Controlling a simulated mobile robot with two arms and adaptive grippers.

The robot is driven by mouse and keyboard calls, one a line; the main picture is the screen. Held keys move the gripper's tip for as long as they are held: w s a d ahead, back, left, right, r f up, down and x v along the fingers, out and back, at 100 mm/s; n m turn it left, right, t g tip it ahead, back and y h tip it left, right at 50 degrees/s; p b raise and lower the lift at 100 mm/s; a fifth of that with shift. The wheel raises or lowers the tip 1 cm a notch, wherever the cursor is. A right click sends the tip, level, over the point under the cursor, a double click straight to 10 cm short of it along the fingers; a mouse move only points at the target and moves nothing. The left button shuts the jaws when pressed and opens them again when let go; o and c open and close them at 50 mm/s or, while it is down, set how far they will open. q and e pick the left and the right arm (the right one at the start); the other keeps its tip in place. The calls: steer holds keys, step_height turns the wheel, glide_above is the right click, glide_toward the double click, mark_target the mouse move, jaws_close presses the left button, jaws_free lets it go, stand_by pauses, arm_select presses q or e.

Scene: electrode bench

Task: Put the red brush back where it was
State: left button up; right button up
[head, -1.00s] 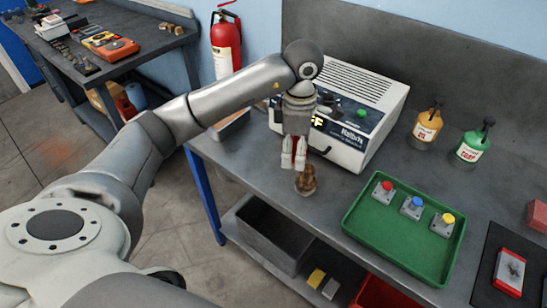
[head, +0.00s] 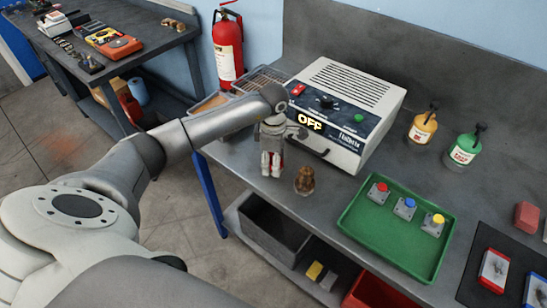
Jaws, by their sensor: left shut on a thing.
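My left gripper (head: 271,168) points down over the near left part of the bench, in front of the grey machine. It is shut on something. Only a little red shows at its fingers, which fits the red brush, but fingers and wrist hide most of it, so I cannot make out its shape. A small brown lump-like object (head: 305,180) stands upright on the bench just right of the gripper, apart from it. My right gripper is not in view.
The machine (head: 352,133) reads OFF. A green tray (head: 388,243) holds red, blue and yellow buttons. Orange (head: 423,129) and green (head: 464,150) bottles stand behind. At right are a red block (head: 527,216) and a dark mat with red-and-white items (head: 493,270). A wire-topped tray (head: 262,78) lies left of the machine.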

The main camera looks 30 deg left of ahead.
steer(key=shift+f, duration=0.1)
arm_select(q)
steer(key=shift+f, duration=0.25)
steer(key=o, duration=0.7)
steer(key=shift+r, duration=0.1)
steer(key=shift+o, duration=1.7)
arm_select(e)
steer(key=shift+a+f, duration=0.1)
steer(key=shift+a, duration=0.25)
